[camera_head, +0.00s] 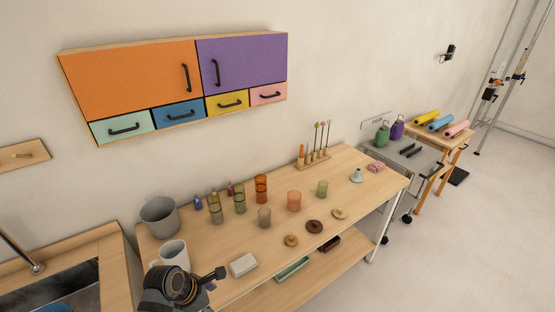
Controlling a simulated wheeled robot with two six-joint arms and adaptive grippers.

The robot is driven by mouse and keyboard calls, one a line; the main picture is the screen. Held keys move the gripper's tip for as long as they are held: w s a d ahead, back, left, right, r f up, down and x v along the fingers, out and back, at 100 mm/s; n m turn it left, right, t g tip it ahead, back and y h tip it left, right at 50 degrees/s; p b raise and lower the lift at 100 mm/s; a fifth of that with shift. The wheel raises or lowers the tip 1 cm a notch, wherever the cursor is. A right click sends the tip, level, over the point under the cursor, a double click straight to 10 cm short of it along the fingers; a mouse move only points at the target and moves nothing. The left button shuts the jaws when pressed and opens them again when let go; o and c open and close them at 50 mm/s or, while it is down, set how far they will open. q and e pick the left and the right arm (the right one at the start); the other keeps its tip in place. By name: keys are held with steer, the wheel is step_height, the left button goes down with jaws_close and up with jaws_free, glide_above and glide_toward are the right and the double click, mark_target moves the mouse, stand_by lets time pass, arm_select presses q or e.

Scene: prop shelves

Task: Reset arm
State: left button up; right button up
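A dark jointed piece (178,288) shows at the bottom left edge, in front of the wooden table (260,255). It looks like the end of one of my arms, most likely the left. A short black part (213,274) sticks out from it to the right, near a white mug. I cannot make out two separate fingertips or anything held. No right gripper shows in this view.
A white mug (174,256), grey pot (159,216) and white block (243,265) stand nearest. A sink (50,290) lies left; open floor (480,240) lies right.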

steer(key=w, duration=0.7)
arm_select(q)
steer(key=s+a+r+m+t+y, duration=0.1)
steer(key=s+a+r+m+y, duration=0.3)
steer(key=m, duration=0.8)
steer(key=s+a+r+m, duration=0.15)
steer(key=s+m, duration=0.35)
steer(key=m, duration=0.7)
steer(key=s+a+f+b, duration=0.1)
steer(key=f+b, duration=0.2)
steer(key=f, duration=0.9)
steer(key=s+a+f+g+b, duration=0.1)
steer(key=s+a+f+b, duration=0.1)
steer(key=f, duration=1)
steer(key=s+a+f+b, duration=0.1)
steer(key=f+b, duration=0.2)
steer(key=f, duration=0.9)
steer(key=s+f+g+b, duration=0.1)
steer(key=s+f+b, duration=0.2)
steer(key=s+f, duration=1.4)
steer(key=shift+s+a+f+b, duration=0.15)
steer(key=shift+a+f+b, duration=0.25)
steer(key=shift+f, duration=0.35)
arm_select(e)
step_height(320, 180, down, 12)
steer(key=s, duration=0.2)
steer(key=shift+s+r+t, duration=0.15)
steer(key=shift+r+t, duration=0.05)
steer(key=shift+t, duration=0.1)
